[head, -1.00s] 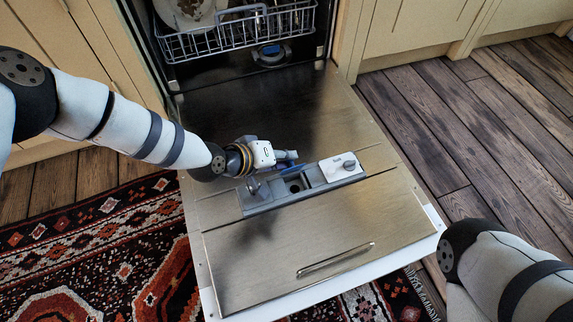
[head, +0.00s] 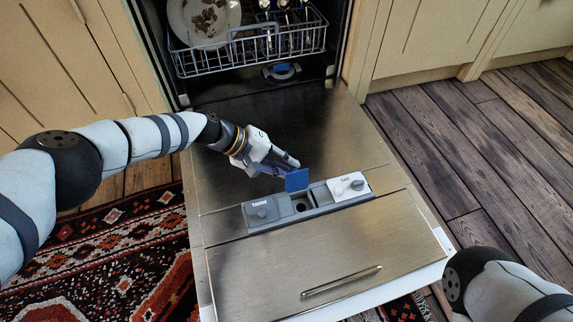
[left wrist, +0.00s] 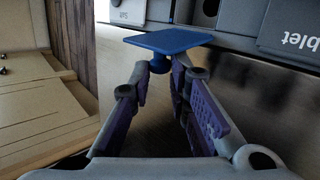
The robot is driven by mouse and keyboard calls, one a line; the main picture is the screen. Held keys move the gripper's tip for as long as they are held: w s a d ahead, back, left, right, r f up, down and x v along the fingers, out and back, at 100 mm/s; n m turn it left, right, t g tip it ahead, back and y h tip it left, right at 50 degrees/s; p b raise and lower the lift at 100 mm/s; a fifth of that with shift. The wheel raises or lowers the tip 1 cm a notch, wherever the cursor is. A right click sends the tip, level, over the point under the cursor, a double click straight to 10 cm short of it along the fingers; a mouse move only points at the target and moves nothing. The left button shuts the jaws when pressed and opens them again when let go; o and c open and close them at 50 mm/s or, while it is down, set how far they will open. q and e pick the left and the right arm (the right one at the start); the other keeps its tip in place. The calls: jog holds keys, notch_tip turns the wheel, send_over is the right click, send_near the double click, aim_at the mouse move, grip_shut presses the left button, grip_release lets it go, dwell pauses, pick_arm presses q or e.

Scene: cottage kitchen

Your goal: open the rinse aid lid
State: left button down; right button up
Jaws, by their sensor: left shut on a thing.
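The dispenser (head: 318,195) is set in the inner face of the lowered dishwasher door. A blue square lid (head: 297,180) stands tilted up at its far edge, behind a dark round opening (head: 301,206). In the left wrist view the blue lid (left wrist: 168,42) shows as a flat plate with a short round stub under it. My left gripper (head: 285,166) is behind the lid, shut on the stub between its purple-padded fingers (left wrist: 160,72). Whether the lid still joins the dispenser is unclear. My right gripper is out of view.
A grey lid marked Tablet (head: 263,208) is left of the opening, and a white lid with a knob (head: 350,187) is right of it. A lower rack (head: 250,48) with a plate is inside. The door's front part, with a slot handle (head: 341,282), is clear.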

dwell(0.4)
pick_arm(q)
jog(key=c, duration=1.5)
grip_release()
jog(key=shift+d, duration=0.1)
jog(key=v, duration=1.2)
jog(key=shift+f, duration=0.1)
